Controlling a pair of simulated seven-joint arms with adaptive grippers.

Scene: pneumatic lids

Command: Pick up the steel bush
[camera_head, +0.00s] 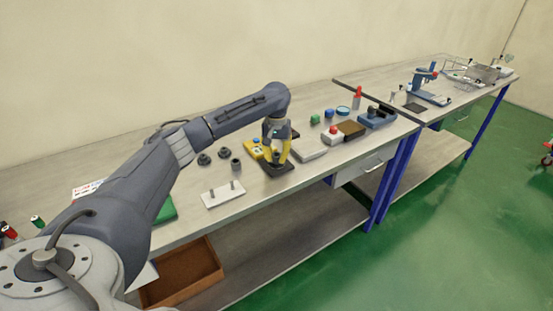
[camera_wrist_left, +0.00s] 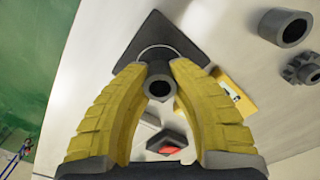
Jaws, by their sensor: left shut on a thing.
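My left gripper (camera_head: 277,155) is over a dark square pad (camera_head: 283,170) on the near bench. In the left wrist view its yellow fingers (camera_wrist_left: 160,75) are closed on a small grey hollow cylinder, the steel bush (camera_wrist_left: 160,91), whose dark bore faces the camera. The pad (camera_wrist_left: 142,37) lies just beyond the fingertips; I cannot tell whether the bush touches it. In the head view the fingers hide the bush. My right gripper is not in view.
A grey hollow cylinder (camera_head: 236,164) and dark gear-like parts (camera_head: 204,159) stand left of the pad. A white plate with two pegs (camera_head: 222,195) is nearer the front edge. A yellow box (camera_head: 256,149) and red-button box (camera_head: 333,136) are close by.

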